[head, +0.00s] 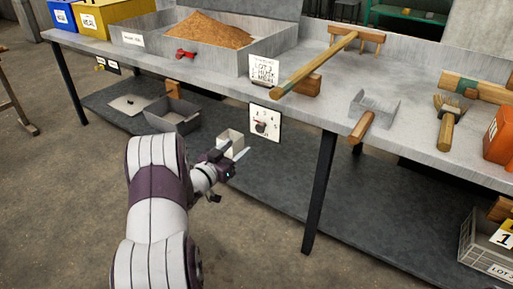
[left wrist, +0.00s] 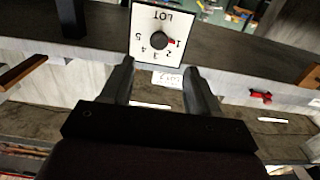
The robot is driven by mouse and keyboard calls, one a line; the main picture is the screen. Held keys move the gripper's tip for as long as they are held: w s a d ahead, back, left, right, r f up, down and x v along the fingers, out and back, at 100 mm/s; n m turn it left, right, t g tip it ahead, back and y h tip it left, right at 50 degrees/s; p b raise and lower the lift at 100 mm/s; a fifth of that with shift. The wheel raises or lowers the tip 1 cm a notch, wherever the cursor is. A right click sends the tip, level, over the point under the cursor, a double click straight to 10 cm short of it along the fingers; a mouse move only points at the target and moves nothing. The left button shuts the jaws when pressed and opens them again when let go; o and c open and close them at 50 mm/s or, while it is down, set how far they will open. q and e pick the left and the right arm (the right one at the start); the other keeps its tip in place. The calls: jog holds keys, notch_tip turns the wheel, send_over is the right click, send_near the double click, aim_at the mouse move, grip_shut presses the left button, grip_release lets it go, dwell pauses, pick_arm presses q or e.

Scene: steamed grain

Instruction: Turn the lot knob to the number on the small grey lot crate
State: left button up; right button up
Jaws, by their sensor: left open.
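The lot knob (head: 260,126) is a dark round knob with a red pointer on a white dial plate (head: 273,109) at the bench's front edge. In the left wrist view the plate (left wrist: 141,14) is upside down, and the red mark on the knob (left wrist: 159,41) points at the 1. My left gripper (head: 231,157) is open and empty, in front of and below the plate; its fingertips (left wrist: 159,66) point toward the knob, apart from it. The small grey lot crate (head: 478,245) is at the lower right, cut by the frame; its label starts "LOT", its number unclear.
A bench leg (head: 319,190) stands right of the plate.

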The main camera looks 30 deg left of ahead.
aim_at(259, 130)
pick_arm(q)
jog(key=w+b, duration=0.1)
jog(key=w, duration=0.2)
jog(key=w+b, duration=0.1)
jog(key=w, duration=0.3)
jog(key=w+d+b, duration=0.1)
jog(key=w+b, duration=0.1)
jog(key=w, duration=0.2)
jog(key=shift+w, duration=0.25)
jog(key=shift+r, duration=0.1)
jog(key=c, duration=1)
